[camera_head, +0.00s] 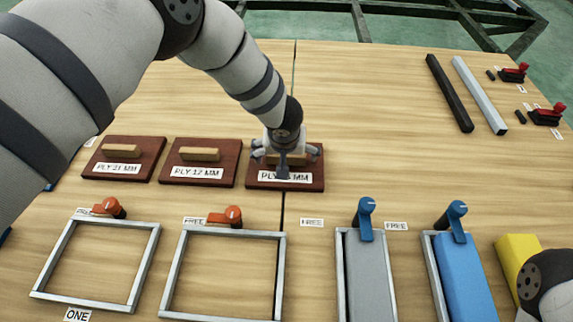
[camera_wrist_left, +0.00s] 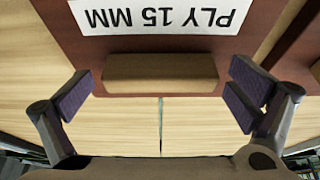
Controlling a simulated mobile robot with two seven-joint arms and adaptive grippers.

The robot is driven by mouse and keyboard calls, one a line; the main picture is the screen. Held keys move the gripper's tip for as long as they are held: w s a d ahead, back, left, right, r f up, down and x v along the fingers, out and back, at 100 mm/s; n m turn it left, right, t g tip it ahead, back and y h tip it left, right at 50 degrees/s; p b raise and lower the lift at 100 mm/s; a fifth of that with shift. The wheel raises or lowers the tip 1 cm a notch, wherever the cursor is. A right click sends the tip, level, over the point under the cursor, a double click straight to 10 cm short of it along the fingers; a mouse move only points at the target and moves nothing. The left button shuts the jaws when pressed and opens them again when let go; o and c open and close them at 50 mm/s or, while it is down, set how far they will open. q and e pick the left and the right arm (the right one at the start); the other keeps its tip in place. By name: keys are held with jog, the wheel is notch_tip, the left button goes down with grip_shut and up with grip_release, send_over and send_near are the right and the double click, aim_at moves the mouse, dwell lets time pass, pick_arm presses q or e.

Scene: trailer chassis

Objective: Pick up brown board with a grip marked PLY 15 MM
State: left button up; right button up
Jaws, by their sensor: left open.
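The brown board marked PLY 15 MM (camera_head: 317,172) lies flat on the table, the rightmost of a row of three. Its label is partly covered in the head view but reads upside down in the left wrist view (camera_wrist_left: 165,17). The board's wooden grip (camera_wrist_left: 160,72) is a pale bar. My left gripper (camera_head: 284,164) is over this board, fingers pointing down. In the left wrist view the open fingers (camera_wrist_left: 163,95) stand apart, one toward each end of the grip, with nothing held. I cannot tell how far above the grip they are. My right gripper is not in view.
Boards marked PLY 21 MM (camera_head: 105,173) and PLY 12 MM (camera_head: 170,178) lie to the left. Metal frames (camera_head: 152,250) with orange clamps, a grey panel (camera_head: 368,275) and a blue panel (camera_head: 463,275) are in front. Two bars (camera_head: 448,92) lie at the back right.

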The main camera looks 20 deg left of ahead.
pick_arm(q)
jog(key=shift+r, duration=0.1)
jog(key=c, duration=1.4)
